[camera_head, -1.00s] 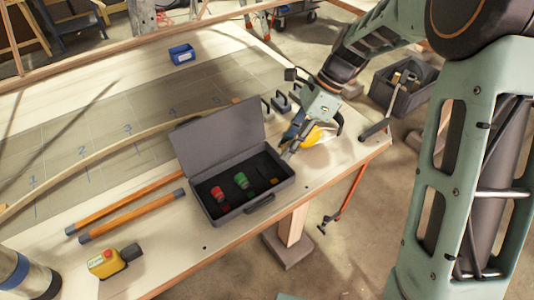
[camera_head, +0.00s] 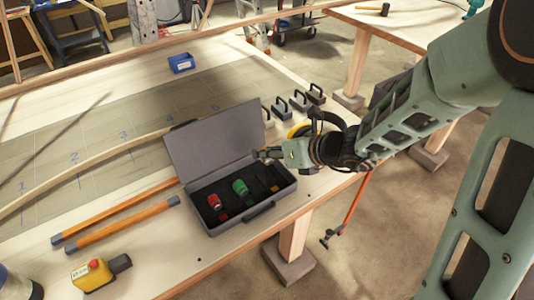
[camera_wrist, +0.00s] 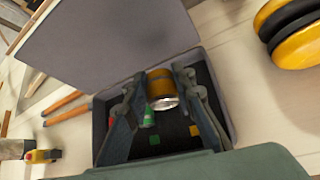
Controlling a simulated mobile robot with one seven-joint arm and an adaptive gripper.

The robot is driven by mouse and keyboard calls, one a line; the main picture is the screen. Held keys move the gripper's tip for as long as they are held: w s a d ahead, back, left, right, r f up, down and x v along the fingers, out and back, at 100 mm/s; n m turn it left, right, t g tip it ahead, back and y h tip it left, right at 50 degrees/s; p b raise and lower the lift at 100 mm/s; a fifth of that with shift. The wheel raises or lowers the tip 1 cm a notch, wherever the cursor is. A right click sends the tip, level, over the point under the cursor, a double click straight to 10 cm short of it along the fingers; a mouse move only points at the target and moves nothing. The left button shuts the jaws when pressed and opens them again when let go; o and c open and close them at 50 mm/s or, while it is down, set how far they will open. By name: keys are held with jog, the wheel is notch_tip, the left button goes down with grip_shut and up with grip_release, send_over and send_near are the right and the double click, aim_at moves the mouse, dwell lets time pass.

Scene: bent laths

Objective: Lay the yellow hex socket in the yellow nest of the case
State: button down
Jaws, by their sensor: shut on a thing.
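The open grey case (camera_head: 215,222) stands near the table's front edge, its lid (camera_head: 212,138) raised at the back. A red socket (camera_head: 214,201) and a green socket (camera_head: 240,187) lie inside. The yellow nest (camera_head: 275,188) shows as a small yellow patch on the right; it also shows in the wrist view (camera_wrist: 194,130). My gripper (camera_head: 264,155) is above the right part of the case. In the wrist view, my gripper (camera_wrist: 160,77) is shut on the yellow hex socket (camera_wrist: 162,92), held above the case floor. The socket is not clear in the head view.
Yellow ear defenders (camera_wrist: 290,32) lie right of the case, partly behind my wrist in the head view. Several clamps (camera_head: 297,101) stand behind. Two orange bars (camera_head: 125,224) and a yellow box with a red button (camera_head: 95,276) are at left. A blue bin (camera_head: 181,62) stands farther back.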

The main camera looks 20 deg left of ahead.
jog(key=shift+f, duration=0.1)
notch_tip(320, 180, down, 6)
jog(key=b, duration=0.5)
jog(key=shift+f+b, duration=0.1)
jog(key=shift+b, duration=0.3)
jog(key=shift+w+f, duration=0.1)
jog(key=shift+f, duration=0.05)
dwell(0.5)
jog(key=c, duration=1.5)
grip_release()
jog(key=shift+c, duration=0.2)
jog(key=shift+r+p, duration=2.85)
jog(key=shift+r, duration=0.7)
